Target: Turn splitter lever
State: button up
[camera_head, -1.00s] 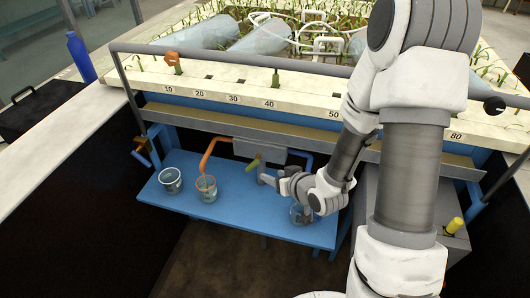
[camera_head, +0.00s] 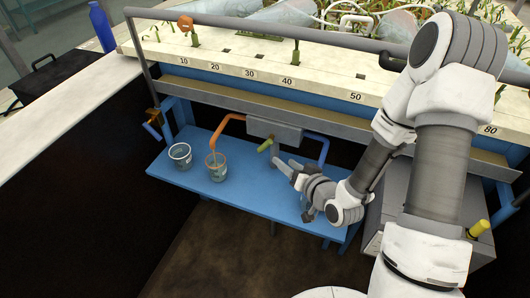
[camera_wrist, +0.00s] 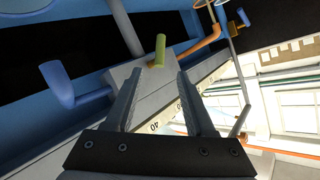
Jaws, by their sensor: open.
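The splitter lever is a short yellow-green handle (camera_head: 265,145) on the front of a grey splitter box (camera_head: 280,131), with an orange pipe (camera_head: 226,124) to its left and a blue pipe (camera_head: 322,147) to its right. In the wrist view the lever (camera_wrist: 158,50) stands just beyond my fingertips, roughly in line with the gap between them. My gripper (camera_head: 284,168) is open and empty, just below and right of the lever in the head view. Its two fingers (camera_wrist: 161,76) are spread in the wrist view, and no contact with the lever shows.
A blue shelf (camera_head: 240,192) below holds an empty-looking cup (camera_head: 180,155) and a cup (camera_head: 216,166) under the orange pipe. My arm hides the shelf's right part. A numbered white edge (camera_head: 250,76) and a grey rail (camera_head: 300,35) run above. A yellow-topped knob (camera_head: 478,229) stands at right.

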aim_at(266, 148)
jog(key=shift+b+x, duration=0.8)
jog(key=shift+b, duration=1.5)
jog(key=b, duration=0.2)
jog(key=shift+w+a+f+b, duration=0.15)
jog(key=shift+f+b, duration=0.2)
jog(key=shift+b, duration=0.05)
jog(key=b+x, duration=0.1)
jog(key=x, duration=0.4)
jog(key=b+x, duration=0.1)
jog(key=x, duration=0.5)
jog(key=shift+w+a+r, duration=0.1)
jog(key=shift+w+a, duration=0.1)
jog(key=shift+w, duration=0.1)
jog(key=shift+c, duration=0.2)
grip_shut()
